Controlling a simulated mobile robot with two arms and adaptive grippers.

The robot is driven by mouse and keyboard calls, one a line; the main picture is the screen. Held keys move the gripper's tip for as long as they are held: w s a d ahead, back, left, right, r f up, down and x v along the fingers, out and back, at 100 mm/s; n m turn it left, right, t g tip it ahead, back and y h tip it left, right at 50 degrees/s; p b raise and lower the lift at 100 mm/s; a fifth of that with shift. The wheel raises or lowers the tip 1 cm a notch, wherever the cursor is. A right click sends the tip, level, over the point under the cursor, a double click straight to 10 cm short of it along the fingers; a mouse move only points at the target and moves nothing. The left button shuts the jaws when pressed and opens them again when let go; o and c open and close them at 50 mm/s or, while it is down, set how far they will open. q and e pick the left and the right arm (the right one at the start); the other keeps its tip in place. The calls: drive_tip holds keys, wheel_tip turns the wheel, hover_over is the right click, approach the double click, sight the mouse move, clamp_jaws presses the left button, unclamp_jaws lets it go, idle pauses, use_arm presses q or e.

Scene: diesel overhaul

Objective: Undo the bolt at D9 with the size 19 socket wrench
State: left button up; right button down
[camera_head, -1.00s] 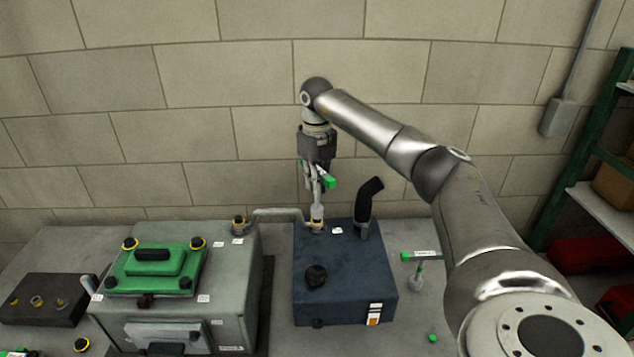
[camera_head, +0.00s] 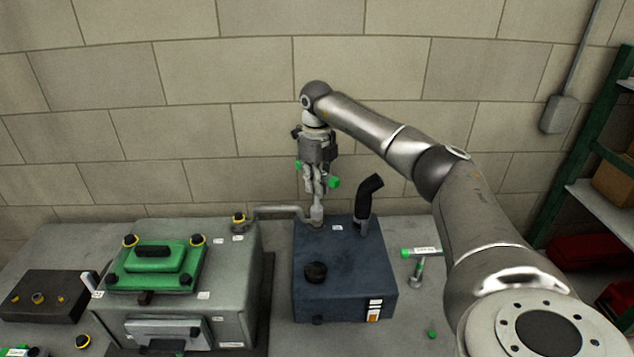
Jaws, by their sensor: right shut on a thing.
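My right gripper (camera_head: 317,186) points down over the back left of the blue box (camera_head: 345,270) and is shut on a socket wrench (camera_head: 317,211). The green handle ends of the wrench stick out on both sides of the fingers. The wrench stands upright, its socket end at the pipe flange (camera_head: 312,224) on top of the box. The bolt there is hidden under the socket. A small white label (camera_head: 337,228) sits beside it, too small to read. My left gripper is not in view.
A black stub pipe (camera_head: 366,203) rises just right of the wrench. A grey pipe (camera_head: 280,210) joins the blue box to the grey engine block (camera_head: 235,280) with its green cover (camera_head: 160,270). Another green-handled tool (camera_head: 421,253) stands on the table at right.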

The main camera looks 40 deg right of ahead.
drive_tip(key=n, duration=0.3)
drive_tip(key=shift+n, duration=0.4)
drive_tip(key=n, duration=0.4)
drive_tip(key=shift+r, duration=0.1)
drive_tip(key=n, duration=0.3)
drive_tip(key=shift+n, duration=0.4)
drive_tip(key=n, duration=0.4)
drive_tip(key=shift+n, duration=0.3)
drive_tip(key=n, duration=0.6)
drive_tip(key=shift+n, duration=0.4)
drive_tip(key=n, duration=0.3)
drive_tip(key=shift+r, duration=0.1)
drive_tip(key=n, duration=0.4)
drive_tip(key=shift+n, duration=0.3)
